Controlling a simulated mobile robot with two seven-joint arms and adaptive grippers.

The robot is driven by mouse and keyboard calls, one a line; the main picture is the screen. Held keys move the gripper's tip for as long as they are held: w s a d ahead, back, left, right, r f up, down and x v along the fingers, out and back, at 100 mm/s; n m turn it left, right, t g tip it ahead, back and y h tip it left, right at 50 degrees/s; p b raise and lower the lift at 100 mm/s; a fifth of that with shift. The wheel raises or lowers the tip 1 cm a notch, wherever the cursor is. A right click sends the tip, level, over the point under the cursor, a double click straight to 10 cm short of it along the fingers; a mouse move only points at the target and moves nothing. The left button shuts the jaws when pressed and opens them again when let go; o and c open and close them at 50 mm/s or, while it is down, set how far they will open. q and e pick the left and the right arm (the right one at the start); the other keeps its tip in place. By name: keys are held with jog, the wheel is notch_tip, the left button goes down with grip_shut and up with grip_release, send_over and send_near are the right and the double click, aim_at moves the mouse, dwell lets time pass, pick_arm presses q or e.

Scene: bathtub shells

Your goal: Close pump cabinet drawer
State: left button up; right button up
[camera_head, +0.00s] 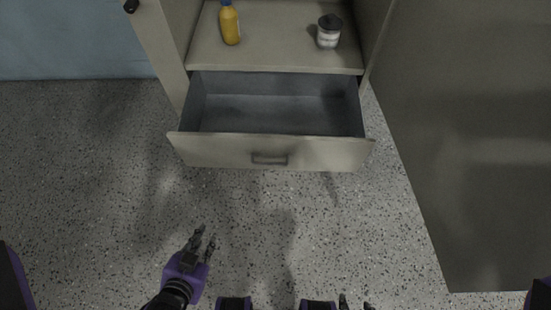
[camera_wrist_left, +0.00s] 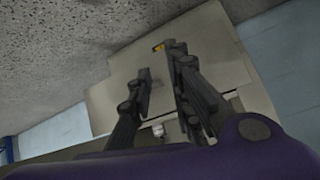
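The drawer (camera_head: 272,152) of the pump cabinet is pulled open toward me, with a dark handle (camera_head: 269,159) on its beige front. Its grey inside looks empty. My left gripper (camera_head: 206,236) is in front of the drawer, below and left of the handle, apart from it. In the left wrist view my left gripper (camera_wrist_left: 160,65) shows two dark fingers spread with a gap and nothing between them. Only the fingertips of my right gripper (camera_head: 355,304) show at the bottom edge of the head view.
On the cabinet shelf (camera_head: 275,50) above the drawer stand a yellow bottle (camera_head: 230,26) and a white jar with a dark lid (camera_head: 328,32). A large grey panel (camera_head: 470,140) stands on the right. Speckled floor (camera_head: 330,220) in front of the drawer is clear.

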pick_arm(q)
jog(key=w+f+m+t+b, duration=0.1)
jog(key=w+m+b, duration=0.1)
jog(key=w, duration=0.2)
jog(key=w+d+f+m+t+h+b, duration=0.1)
jog(key=w+m, duration=0.1)
jog(key=w, duration=0.2)
jog(key=w+f+m+t+h+b, duration=0.1)
jog(key=w+m+b, duration=0.1)
jog(key=w, duration=0.3)
jog(key=shift+d+m+t+b, duration=0.2)
jog(key=shift+m+t+b, duration=0.1)
grip_shut()
jog(key=w+d+r+m+h+b, duration=0.2)
jog(key=d+m+h, duration=0.3)
jog(key=m, duration=0.4)
jog(key=w+d+r+m+h+b, duration=0.1)
jog(key=d+m+h+b, duration=0.1)
jog(key=d+m+h, duration=0.45)
jog(key=w+d+m+y+b, duration=0.1)
jog(key=w+d, duration=0.3)
jog(key=w, duration=0.7)
jog(key=shift+d+b, duration=0.2)
jog(key=shift+b, duration=0.2)
pick_arm(e)
notch_tip(320, 180, down, 13)
jog(key=g, duration=0.1)
jog(key=shift+s+d, duration=0.3)
